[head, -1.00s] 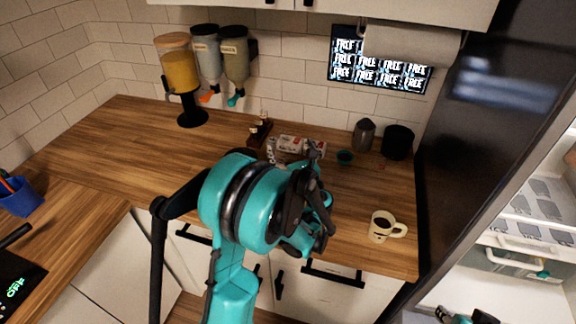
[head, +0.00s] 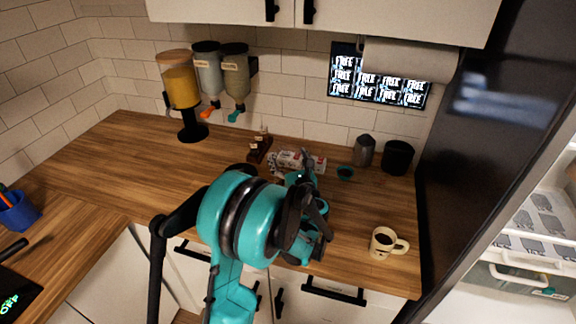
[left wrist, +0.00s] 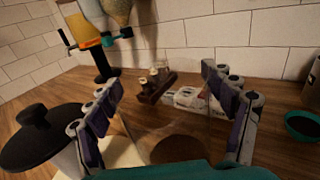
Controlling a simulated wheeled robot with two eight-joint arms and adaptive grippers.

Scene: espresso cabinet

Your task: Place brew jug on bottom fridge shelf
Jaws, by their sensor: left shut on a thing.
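My left gripper (head: 312,235) is in front of the counter in the head view, its fingers partly hidden by my own wrist. In the left wrist view the fingers (left wrist: 165,115) stand apart on both sides of a clear, see-through vessel. A round brown surface (left wrist: 180,150) shows low between them, so this seems to be the brew jug, held in the grip. The head view does not show the jug clearly. The open fridge is at the right, with an upper shelf of printed packs (head: 540,215) and a clear drawer (head: 530,280) below. My right gripper is out of view.
A cream mug (head: 383,243) stands near the counter's right front edge. A black knobbed lid (left wrist: 40,135) is at left in the left wrist view. The dark fridge side borders the counter.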

